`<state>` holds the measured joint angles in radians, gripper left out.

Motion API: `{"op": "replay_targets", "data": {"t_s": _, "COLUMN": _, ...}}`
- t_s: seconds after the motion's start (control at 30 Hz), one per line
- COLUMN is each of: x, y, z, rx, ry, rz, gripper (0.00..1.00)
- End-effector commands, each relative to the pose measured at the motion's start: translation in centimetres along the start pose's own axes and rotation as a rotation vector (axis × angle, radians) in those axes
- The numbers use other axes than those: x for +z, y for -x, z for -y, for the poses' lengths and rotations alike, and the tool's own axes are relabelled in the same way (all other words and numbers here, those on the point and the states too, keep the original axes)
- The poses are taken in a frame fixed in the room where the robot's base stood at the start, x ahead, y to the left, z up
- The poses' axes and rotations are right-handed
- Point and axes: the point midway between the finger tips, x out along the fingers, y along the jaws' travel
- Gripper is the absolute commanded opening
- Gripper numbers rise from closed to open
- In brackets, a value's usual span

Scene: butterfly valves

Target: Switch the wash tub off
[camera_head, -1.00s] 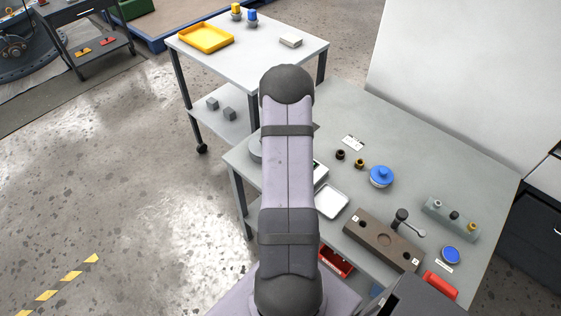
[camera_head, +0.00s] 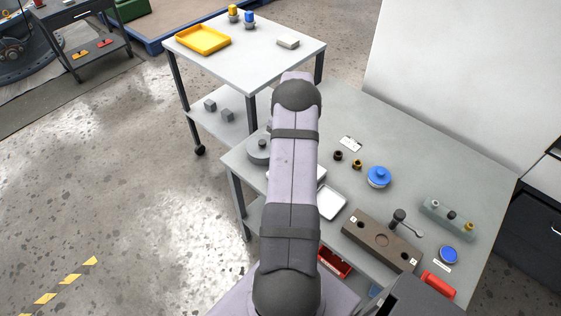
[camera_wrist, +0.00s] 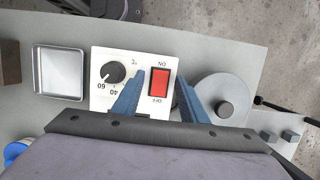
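A white control box (camera_wrist: 120,60) lies below my wrist, with a black dial (camera_wrist: 113,72) marked 40 and 60 and a red rocker switch (camera_wrist: 159,82). ON is printed at the switch's upper end in the wrist view and OFF at its lower end, both upside down. My gripper (camera_wrist: 160,77) is open and empty. Its two blue fingers appear on either side of the red switch; I cannot tell how high above it they are. Which way the rocker is tipped is unclear. In the head view my arm hides my gripper and most of the box.
A square metal tray (camera_wrist: 60,73) lies left of the box in the wrist view, and a grey round lidded object (camera_wrist: 222,108) lies right. On the bench in the head view are a blue-lidded pot (camera_head: 378,177) and a brown block with a lever (camera_head: 380,240). A trolley (camera_head: 265,62) stands behind.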

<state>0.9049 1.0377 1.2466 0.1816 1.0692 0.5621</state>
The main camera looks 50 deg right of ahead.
Motion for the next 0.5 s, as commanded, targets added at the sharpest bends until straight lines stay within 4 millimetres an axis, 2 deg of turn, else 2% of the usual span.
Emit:
{"op": "replay_targets", "data": {"t_s": 0.27, "x": 0.0, "y": 0.3, "z": 0.0, "rx": 0.000, "ry": 0.000, "rz": 0.000, "gripper": 0.39}}
{"op": "replay_targets", "data": {"t_s": 0.5, "x": -0.1, "y": 2.9, "z": 0.1, "rx": -0.003, "ry": 0.000, "rz": -0.003, "gripper": 0.39}}
